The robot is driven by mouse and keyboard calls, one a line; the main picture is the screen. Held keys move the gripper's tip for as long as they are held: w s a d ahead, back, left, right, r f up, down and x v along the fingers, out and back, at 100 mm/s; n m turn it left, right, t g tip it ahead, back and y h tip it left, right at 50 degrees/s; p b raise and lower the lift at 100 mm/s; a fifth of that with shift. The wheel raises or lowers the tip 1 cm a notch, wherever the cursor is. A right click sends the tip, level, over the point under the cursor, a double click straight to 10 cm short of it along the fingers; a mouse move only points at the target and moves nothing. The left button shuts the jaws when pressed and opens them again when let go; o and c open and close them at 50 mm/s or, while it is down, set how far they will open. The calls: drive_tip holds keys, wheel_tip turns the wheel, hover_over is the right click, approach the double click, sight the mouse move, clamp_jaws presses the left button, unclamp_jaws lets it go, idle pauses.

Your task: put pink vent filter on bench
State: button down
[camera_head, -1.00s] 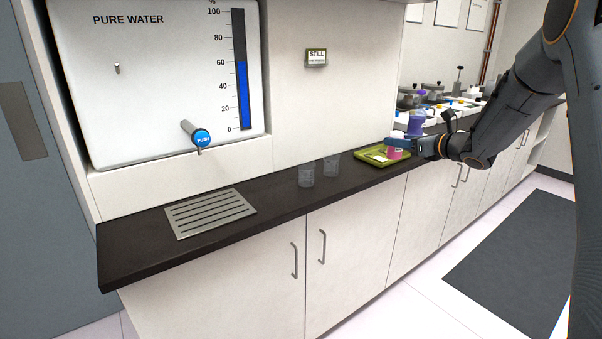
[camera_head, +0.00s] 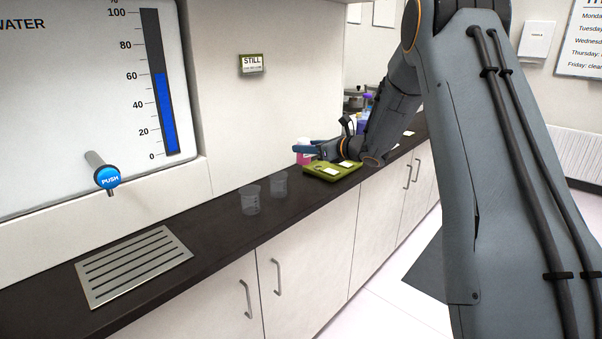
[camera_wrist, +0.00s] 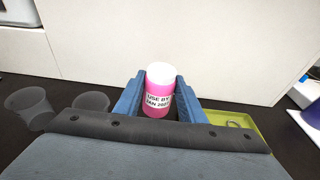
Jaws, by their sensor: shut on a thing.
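The pink item (camera_wrist: 158,103) is a pink cylinder with a white top and a label reading "USE BY JAN 202" with its end unclear. It stands upright between the blue fingers of my gripper (camera_wrist: 160,98), which is shut on it. In the head view the pink item (camera_head: 303,146) shows small at the tip of my gripper (camera_head: 305,151), by the left rear side of the green tray. The dark bench top (camera_head: 222,222) runs beneath. I cannot tell whether the item's base touches the bench.
The green tray (camera_head: 319,174) lies on the bench, right of the item in the wrist view. Two clear beakers (camera_head: 250,200) (camera_head: 279,184) stand to the left. A metal drain grille (camera_head: 134,266) lies under the blue push tap (camera_head: 107,178). A wall backs the bench.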

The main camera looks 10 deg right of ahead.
sight(308, 157)
drive_tip(key=f, duration=0.3)
drive_tip(key=shift+d+f+p, duration=0.25)
drive_tip(key=shift+f+p, duration=0.05)
drive_tip(key=shift+p, duration=0.05)
drive_tip(key=shift+f+p, duration=0.45)
drive_tip(key=shift+f, duration=1.4)
drive_tip(key=shift+f, duration=0.15)
drive_tip(key=c, duration=1.2)
unclamp_jaws()
drive_tip(key=shift+s, duration=0.1)
drive_tip(key=shift+o, duration=0.2)
